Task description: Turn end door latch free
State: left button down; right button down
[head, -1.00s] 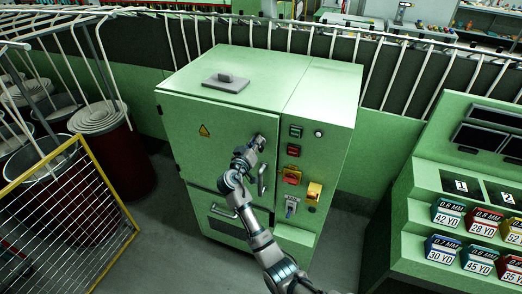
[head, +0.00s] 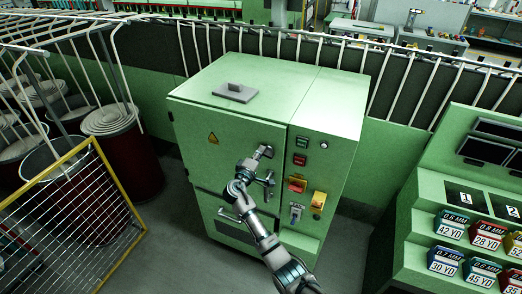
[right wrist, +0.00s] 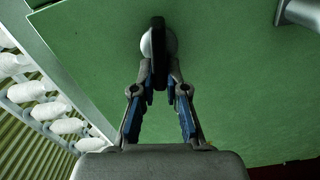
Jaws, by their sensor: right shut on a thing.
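The green cabinet (head: 230,130) has a front door with a latch near its upper right edge. My right gripper (head: 261,156) is at this latch (head: 267,150), in front of the door. In the right wrist view the latch shows as a dark flat lever (right wrist: 158,42) on a round silver base against the green door. The fingers of my right gripper (right wrist: 161,76) are closed on its near end. The gripper partly hides the latch in the head view. My left gripper is not in view.
A pull handle (head: 269,185) sits on the door just below my gripper. A yellow mesh barrier (head: 75,210) and dark red bins (head: 125,160) stand left, a green parts rack (head: 450,210) right.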

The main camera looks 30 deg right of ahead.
jog(key=shift+a+f+n+p, duration=0.1)
jog(key=shift+f+n+p, duration=0.15)
jog(key=shift+n, duration=0.3)
jog(key=shift+a+f+n+p, duration=0.1)
jog(key=shift+n+p, duration=0.15)
jog(key=shift+n, duration=0.3)
jog(key=shift+f, duration=0.1)
jog(key=c, duration=1.2)
grip_release()
jog(key=shift+w, duration=0.2)
jog(key=shift+a, duration=0.1)
jog(key=v, duration=1.2)
